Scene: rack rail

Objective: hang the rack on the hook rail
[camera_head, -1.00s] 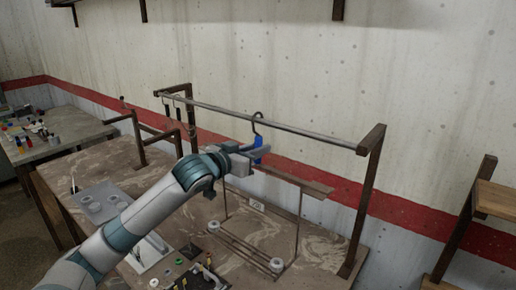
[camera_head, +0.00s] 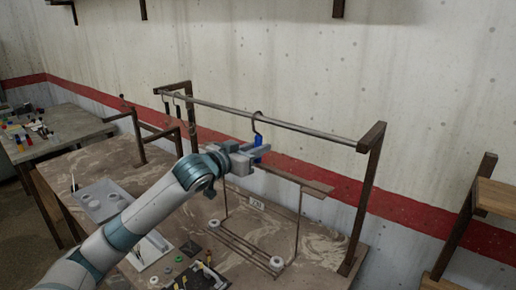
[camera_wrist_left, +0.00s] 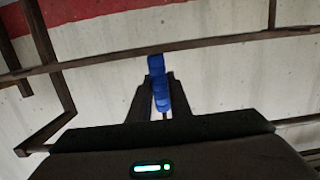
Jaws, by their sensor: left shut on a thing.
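The rack hangs from a dark hook (camera_head: 257,120) with a blue grip (camera_head: 258,140). Below are a brown crossbar (camera_head: 310,186), thin upright rods and a lower frame with white round pieces (camera_head: 277,262). My left gripper (camera_head: 262,152) is shut on the blue grip; the left wrist view shows this grip (camera_wrist_left: 159,85) between its two fingers (camera_wrist_left: 160,100). The metal hook rail (camera_head: 300,129) runs between two brown posts. The hook's curve overlaps the rail in the head view; whether it bears on the rail I cannot tell. My right gripper is out of view.
Smaller hooks (camera_head: 177,100) hang at the rail's left end. The marbled bench (camera_head: 325,245) below carries a grey tray (camera_head: 103,203), small round parts and a dark box of tools (camera_head: 203,278). A wooden shelf (camera_head: 497,197) stands at the right, against the concrete wall.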

